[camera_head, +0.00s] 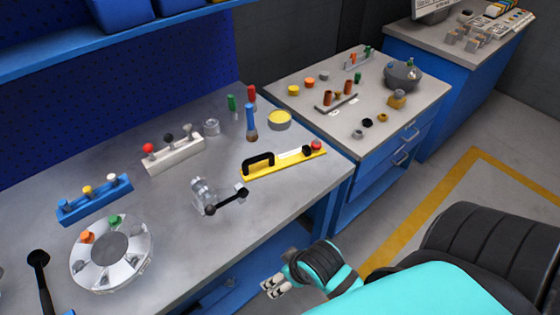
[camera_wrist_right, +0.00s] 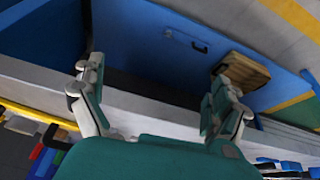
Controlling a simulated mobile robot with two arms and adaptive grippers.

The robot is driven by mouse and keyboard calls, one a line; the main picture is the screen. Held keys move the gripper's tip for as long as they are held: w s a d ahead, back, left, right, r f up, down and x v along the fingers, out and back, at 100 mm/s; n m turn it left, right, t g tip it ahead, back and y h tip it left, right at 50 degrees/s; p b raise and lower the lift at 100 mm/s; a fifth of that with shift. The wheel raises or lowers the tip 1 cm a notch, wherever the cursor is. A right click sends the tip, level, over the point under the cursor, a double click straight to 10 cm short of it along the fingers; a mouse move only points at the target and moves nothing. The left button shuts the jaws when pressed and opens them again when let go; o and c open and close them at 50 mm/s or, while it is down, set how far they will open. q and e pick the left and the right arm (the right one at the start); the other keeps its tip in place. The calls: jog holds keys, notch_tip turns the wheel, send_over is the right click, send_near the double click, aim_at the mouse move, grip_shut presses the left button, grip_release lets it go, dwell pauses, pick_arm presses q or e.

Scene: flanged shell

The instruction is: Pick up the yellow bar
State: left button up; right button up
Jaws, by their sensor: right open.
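The yellow bar (camera_head: 287,166) lies on the grey workbench near its front right edge. It carries a black arched handle (camera_head: 258,160), a pale strip and a red knob (camera_head: 316,145). What appears to be the same bar shows at the lower left in the right wrist view (camera_wrist_right: 22,112). My right gripper (camera_head: 271,287) is open and empty in front of the bench, below and apart from the bar. Its two fingers are spread wide in the wrist view (camera_wrist_right: 155,82). My left gripper is not in view.
A clear flanged part with a black lever (camera_head: 226,202) stands left of the bar. A yellow-topped round tin (camera_head: 279,120) and a blue-handled brush (camera_head: 251,122) are behind it. A silver flanged disc (camera_head: 108,250) is at front left. The bench's front edge lies between gripper and bar.

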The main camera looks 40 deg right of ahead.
jog(key=w+d+r+m+t+h, duration=0.1)
jog(key=w+d+r+m+t, duration=0.1)
jog(key=w+d+r+t, duration=0.4)
jog(key=w+d+r+m+t+h, duration=0.1)
jog(key=w+d+r+t, duration=0.25)
jog(key=w, duration=0.45)
jog(key=p, duration=0.2)
send_near(263, 173)
jog(key=w+r, duration=0.3)
jog(key=shift+w+r, duration=0.1)
jog(key=shift+w, duration=0.25)
jog(key=shift+d+f+x, duration=0.1)
jog(key=shift+f+x, duration=0.15)
jog(key=shift+x, duration=1.35)
jog(key=shift+d+f+x, duration=0.1)
jog(key=shift+f+x, duration=0.1)
jog(key=shift+x, duration=1.4)
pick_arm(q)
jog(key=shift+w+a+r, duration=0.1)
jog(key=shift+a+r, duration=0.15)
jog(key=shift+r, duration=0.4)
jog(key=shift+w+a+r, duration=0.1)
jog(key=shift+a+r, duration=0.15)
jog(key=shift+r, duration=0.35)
pick_arm(e)
jog(key=shift+s, duration=0.15)
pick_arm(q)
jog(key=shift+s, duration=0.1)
